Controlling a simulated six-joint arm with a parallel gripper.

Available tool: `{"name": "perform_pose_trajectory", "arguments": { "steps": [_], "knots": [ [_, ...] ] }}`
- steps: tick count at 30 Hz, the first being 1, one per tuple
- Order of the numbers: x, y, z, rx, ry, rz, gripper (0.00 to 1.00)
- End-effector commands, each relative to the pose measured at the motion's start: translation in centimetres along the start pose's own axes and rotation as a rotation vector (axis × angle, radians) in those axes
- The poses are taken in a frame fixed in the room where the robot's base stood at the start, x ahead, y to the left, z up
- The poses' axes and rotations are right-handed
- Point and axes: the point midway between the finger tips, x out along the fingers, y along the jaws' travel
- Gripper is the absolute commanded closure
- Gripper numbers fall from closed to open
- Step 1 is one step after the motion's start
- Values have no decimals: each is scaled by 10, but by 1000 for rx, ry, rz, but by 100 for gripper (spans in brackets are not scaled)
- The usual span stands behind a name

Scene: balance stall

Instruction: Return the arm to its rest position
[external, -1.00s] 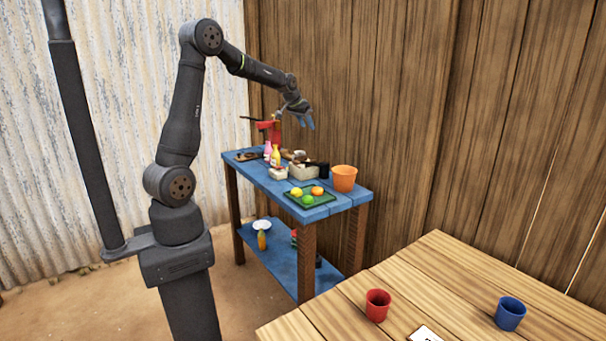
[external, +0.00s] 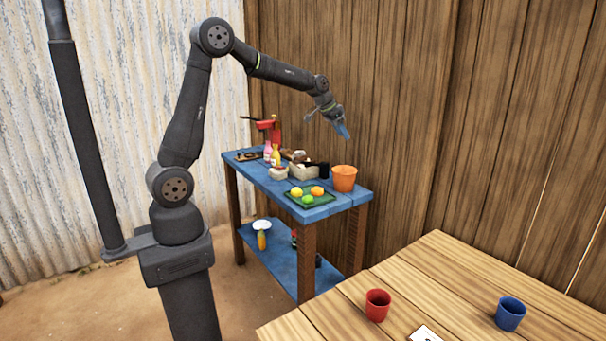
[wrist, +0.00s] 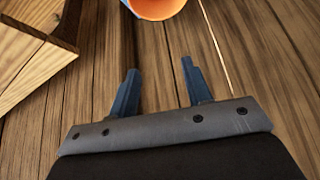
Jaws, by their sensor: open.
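My gripper (external: 342,131) is at the end of my raised arm, above the right part of the blue stall table (external: 262,181), higher than the orange bucket (external: 345,179). In the wrist view my gripper (wrist: 156,90) has its two blue fingers spread apart with nothing between them. The wooden wall fills the background there, and part of the orange bucket (wrist: 156,8) shows at the top edge.
The blue table carries a green tray (external: 310,200) with fruit, bottles (external: 275,155), small containers and a red press (external: 272,130). A wooden table (external: 430,285) with a red cup (external: 377,305) and a blue cup (external: 510,313) stands at front right. Air around my gripper is clear.

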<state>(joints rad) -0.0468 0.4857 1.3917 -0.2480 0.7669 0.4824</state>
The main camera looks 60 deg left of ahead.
Motion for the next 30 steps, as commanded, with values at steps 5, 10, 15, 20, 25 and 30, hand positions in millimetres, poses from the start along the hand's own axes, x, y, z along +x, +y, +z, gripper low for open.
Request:
{"name": "perform_pose_trajectory", "arguments": {
  "steps": [5, 10, 15, 20, 25, 30],
  "knots": [
    [5, 35, -9, 67, -1, 40, 55],
    [8, 59, -13, 113, -3, 68, 55],
    [10, 72, -15, 136, -3, 83, 55],
    [10, 74, -16, 142, -3, 86, 55],
    [10, 74, -16, 142, -3, 86, 55],
    [10, 74, -16, 142, -3, 86, 24]
  ]
}}
